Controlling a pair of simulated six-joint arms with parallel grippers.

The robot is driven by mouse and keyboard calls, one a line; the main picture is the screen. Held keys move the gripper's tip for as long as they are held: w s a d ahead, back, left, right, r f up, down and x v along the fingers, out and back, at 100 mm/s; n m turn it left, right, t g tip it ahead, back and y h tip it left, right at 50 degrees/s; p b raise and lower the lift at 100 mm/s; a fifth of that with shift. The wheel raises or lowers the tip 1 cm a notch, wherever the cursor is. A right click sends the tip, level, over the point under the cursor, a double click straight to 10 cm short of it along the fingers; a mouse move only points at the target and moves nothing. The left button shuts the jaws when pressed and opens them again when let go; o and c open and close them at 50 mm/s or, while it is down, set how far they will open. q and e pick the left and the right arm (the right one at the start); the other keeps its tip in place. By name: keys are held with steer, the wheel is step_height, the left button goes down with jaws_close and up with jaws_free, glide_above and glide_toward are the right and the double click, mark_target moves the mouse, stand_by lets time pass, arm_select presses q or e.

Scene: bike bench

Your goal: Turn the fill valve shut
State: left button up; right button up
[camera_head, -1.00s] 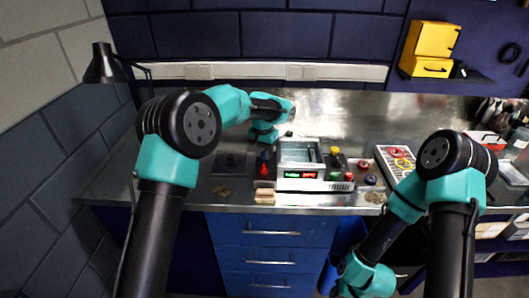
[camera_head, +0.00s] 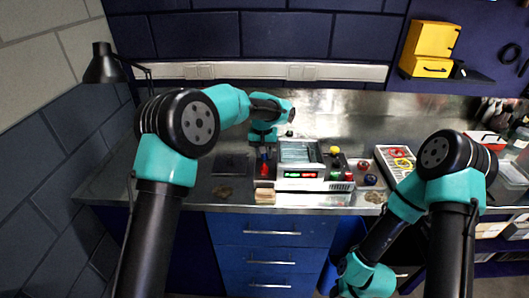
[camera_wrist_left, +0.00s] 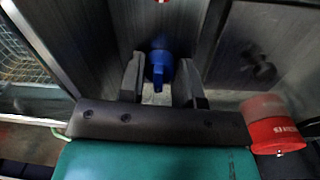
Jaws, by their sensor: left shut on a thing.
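The fill valve shows as a blue knob with a raised handle (camera_wrist_left: 158,68) in the left wrist view. My left gripper (camera_wrist_left: 161,75) has one finger on each side of it and is shut on it. In the head view this gripper (camera_head: 265,148) points down just left of the glass-topped tank (camera_head: 299,152), and the valve is hard to make out there. The tank has a white front with lit green and red displays (camera_head: 301,175).
A red bottle-like item (camera_head: 265,168) stands left of the tank, with a tan block (camera_head: 265,196) in front. A dark pad (camera_head: 230,164) lies farther left. Red, yellow and blue items stand right of the tank, near a tray (camera_head: 398,160).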

arm_select(q)
steer(key=o, duration=0.9)
steer(key=r, duration=1.1)
steer(key=a+r, duration=0.1)
steer(key=r, duration=0.5)
steer(key=shift+w+r, duration=0.1)
steer(key=shift+r, duration=0.1)
